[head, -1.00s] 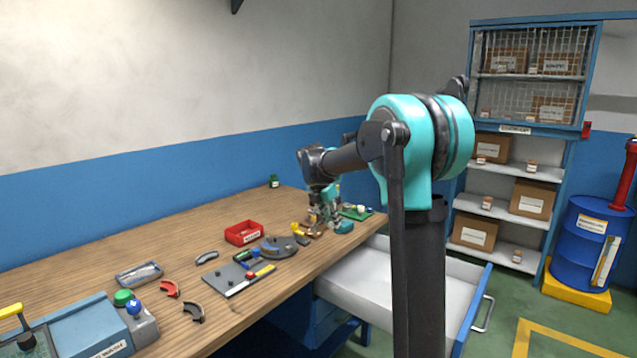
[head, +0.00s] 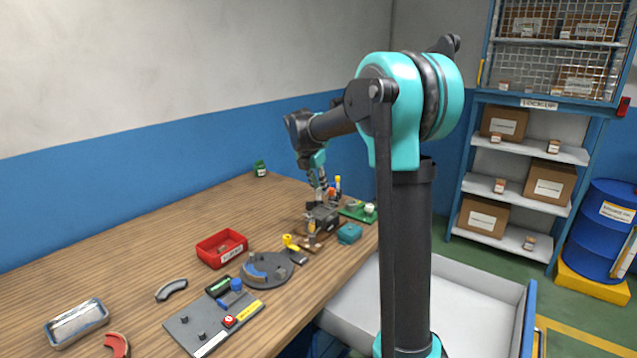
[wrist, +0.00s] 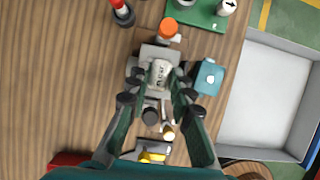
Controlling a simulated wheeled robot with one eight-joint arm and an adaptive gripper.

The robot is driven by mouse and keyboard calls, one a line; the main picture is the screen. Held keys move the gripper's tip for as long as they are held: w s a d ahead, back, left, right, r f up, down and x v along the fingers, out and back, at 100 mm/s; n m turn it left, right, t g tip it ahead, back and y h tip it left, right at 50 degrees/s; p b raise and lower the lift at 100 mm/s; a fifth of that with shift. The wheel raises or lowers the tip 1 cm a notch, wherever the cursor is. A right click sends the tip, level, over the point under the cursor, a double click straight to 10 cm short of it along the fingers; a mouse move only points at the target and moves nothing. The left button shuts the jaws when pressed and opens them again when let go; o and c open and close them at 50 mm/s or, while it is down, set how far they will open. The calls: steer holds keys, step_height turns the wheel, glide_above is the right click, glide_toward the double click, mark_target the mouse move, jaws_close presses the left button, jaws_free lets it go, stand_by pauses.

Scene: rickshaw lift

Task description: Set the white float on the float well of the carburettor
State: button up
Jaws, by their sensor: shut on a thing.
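My gripper (wrist: 159,93) is shut on the white float (wrist: 160,73), a small pale piece with dark lettering, held between the fingertips. In the wrist view the float overlaps the grey carburettor (wrist: 147,52); I cannot tell whether they touch. The float well is hidden behind the float and fingers. In the head view my gripper (head: 320,196) points down over the carburettor (head: 322,217), which stands near the far right end of the bench. The float is too small to make out there.
An orange-capped piece (wrist: 168,28) stands just beyond the carburettor. A teal block (wrist: 208,78) is close on its right. A green board (wrist: 204,13) lies behind. A yellow-handled item (head: 291,242) and red bin (head: 222,248) are nearer. An open drawer (head: 460,310) juts out below the bench.

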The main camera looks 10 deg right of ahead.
mark_target(322, 211)
steer(key=shift+f, duration=2.95)
steer(key=shift+f, duration=0.35)
steer(key=o, duration=0.9)
steer(key=shift+o, duration=0.7)
steer(key=shift+o, duration=1.4)
steer(key=shift+r, duration=3.5)
